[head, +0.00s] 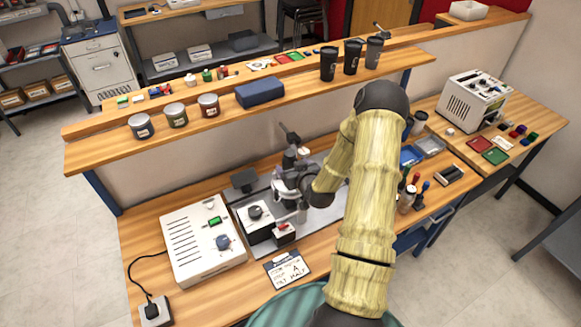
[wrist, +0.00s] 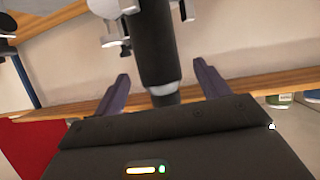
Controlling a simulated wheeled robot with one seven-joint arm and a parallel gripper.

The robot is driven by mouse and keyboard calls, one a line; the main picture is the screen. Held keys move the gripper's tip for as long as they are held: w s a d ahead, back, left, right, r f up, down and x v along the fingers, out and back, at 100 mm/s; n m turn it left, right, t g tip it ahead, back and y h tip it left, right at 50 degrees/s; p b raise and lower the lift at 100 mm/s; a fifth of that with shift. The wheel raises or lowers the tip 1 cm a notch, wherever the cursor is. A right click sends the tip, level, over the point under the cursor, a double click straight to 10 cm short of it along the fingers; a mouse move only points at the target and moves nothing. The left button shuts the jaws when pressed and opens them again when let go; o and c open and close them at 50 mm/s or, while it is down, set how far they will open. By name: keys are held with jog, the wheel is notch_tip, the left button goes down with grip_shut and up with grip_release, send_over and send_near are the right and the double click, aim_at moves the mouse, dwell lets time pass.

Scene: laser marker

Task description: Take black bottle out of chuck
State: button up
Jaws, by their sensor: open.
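The black bottle (wrist: 157,45) shows in the wrist view as a dark upright cylinder with a pale ring near its lower end in the picture. My gripper (wrist: 161,72) is open, with one finger on each side of the bottle. Gaps show between the fingers and the bottle. Grey metal parts (wrist: 112,10) show behind the bottle at the top; I cannot tell whether they are the chuck. In the head view the marking machine (head: 287,185) stands on the workbench. My arm reaches to it and hides part of it, and the bottle cannot be made out clearly there.
A white control box (head: 200,245) stands left of the machine, and a sign card (head: 287,268) lies in front. Tools and small bottles (head: 410,195) stand to the right. The raised shelf (head: 290,92) behind holds jars, a blue case (head: 260,91) and three dark cups (head: 352,56).

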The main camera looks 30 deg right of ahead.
jog(key=shift+p+x, duration=1.6)
jog(key=shift+x, duration=0.4)
jog(key=shift+w+f, duration=0.3)
jog(key=shift+w, duration=0.15)
jog(key=c, duration=1.1)
jog(key=shift+r, duration=0.1)
jog(key=shift+r+b, duration=1.95)
jog(key=shift+r, duration=3)
